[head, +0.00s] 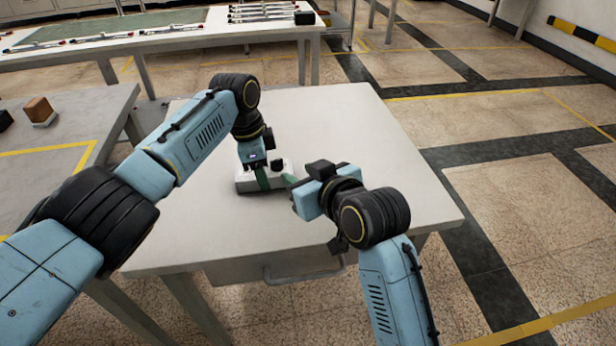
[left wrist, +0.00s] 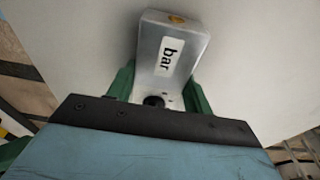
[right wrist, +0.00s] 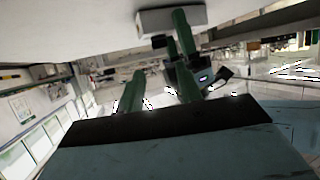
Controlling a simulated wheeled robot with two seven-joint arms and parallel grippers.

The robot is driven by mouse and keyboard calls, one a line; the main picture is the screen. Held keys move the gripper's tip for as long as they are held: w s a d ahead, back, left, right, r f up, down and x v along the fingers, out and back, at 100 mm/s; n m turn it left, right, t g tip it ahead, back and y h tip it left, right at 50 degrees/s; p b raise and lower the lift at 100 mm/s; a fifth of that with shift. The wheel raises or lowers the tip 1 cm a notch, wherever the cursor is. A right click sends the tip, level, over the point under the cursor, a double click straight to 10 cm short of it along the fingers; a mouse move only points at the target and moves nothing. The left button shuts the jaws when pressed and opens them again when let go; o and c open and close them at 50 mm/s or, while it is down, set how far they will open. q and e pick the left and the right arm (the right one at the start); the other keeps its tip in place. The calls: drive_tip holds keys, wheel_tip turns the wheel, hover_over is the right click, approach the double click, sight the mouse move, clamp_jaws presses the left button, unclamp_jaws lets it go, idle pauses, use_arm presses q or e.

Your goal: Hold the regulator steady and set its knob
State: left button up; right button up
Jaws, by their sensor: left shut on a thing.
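The regulator (head: 244,184) is a light grey block on the small white table. In the left wrist view its pale body (left wrist: 165,75) shows a "bar" label and a yellow-marked end. A dark knob (head: 277,163) stands on its right part; a dark round part (left wrist: 153,101) shows near my fingers in the left wrist view. My left gripper (head: 262,180) is shut on the regulator, its green fingers on both sides of the body. My right gripper (head: 288,181) is just right of the regulator. Its fingers (right wrist: 158,88) are apart, with nothing between them.
The white table (head: 370,130) has free room behind and to the right. A drawer with a handle (head: 305,275) is under its front edge. A grey table (head: 60,120) at left holds a brown block (head: 38,108). A long bench (head: 130,42) stands behind.

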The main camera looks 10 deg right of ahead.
idle(0.4)
use_arm(q)
drive_tip(key=o, duration=1.4)
